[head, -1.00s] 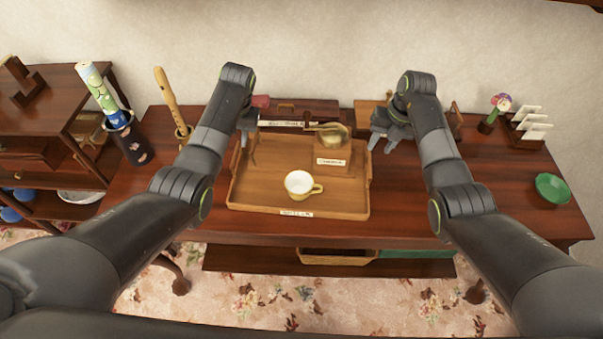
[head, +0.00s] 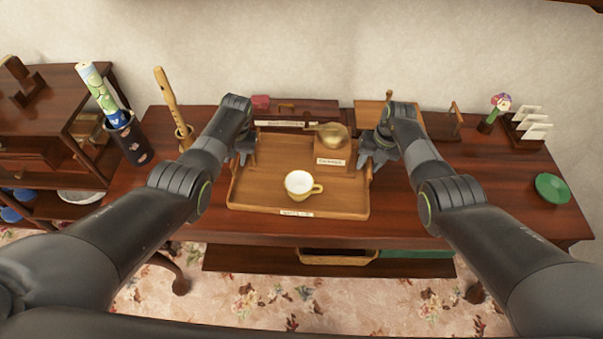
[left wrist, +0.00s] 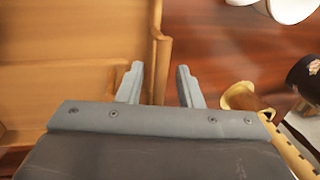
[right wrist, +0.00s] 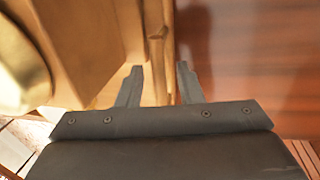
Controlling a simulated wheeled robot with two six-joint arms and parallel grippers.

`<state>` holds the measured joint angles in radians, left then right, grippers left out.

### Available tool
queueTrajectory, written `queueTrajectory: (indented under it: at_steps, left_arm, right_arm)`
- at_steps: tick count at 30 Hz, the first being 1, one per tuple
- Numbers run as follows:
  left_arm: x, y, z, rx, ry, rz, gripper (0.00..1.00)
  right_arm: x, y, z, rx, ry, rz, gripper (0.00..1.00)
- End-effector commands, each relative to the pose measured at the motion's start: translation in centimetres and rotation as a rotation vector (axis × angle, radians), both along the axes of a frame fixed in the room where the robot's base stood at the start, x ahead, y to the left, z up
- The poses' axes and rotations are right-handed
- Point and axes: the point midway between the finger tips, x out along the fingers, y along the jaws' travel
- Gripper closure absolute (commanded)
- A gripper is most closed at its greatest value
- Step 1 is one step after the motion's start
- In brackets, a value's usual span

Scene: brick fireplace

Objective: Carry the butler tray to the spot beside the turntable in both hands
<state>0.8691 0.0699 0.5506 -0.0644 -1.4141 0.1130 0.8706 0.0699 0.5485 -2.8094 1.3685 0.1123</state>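The butler tray (head: 262,196) is a wooden tray with raised sides on the dark wood table. It carries a white and gold cup (head: 299,184) and a wooden box (head: 333,160) with a brass piece on top. My left gripper (head: 242,156) is open at the tray's left side; the left wrist view shows the tray rim (left wrist: 161,60) between its fingers. My right gripper (head: 375,156) is open at the tray's right side, with the rim (right wrist: 160,40) between its fingers. Whether the fingers touch the rim cannot be told. I cannot identify a turntable for certain.
A green round object (head: 552,187) lies at the table's right end, with bare table (head: 480,172) to its left. A recorder (head: 168,100) and a dark patterned cylinder (head: 130,138) stand left of the tray. A wall is behind.

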Motion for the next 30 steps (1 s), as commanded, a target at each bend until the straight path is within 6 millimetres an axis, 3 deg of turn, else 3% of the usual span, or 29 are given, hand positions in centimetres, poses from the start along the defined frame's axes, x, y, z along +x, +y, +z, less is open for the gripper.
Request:
queueTrajectory:
  at_steps: [3, 11, 30]
  left_arm:
    - [0.02, 0.00, 0.03, 0.000, 0.000, 0.000, 0.69]
    - [0.02, 0.00, 0.04, 0.000, 0.000, 0.000, 1.00]
    - [0.17, -0.02, 0.57, 0.001, -0.004, -0.001, 1.00]
  right_arm:
    - [0.01, 0.03, 0.03, 0.000, 0.000, 0.000, 0.68]
    - [0.01, 0.01, 0.03, 0.000, 0.000, 0.000, 1.00]
    - [0.15, 0.04, 0.56, 0.001, -0.004, 0.000, 1.00]
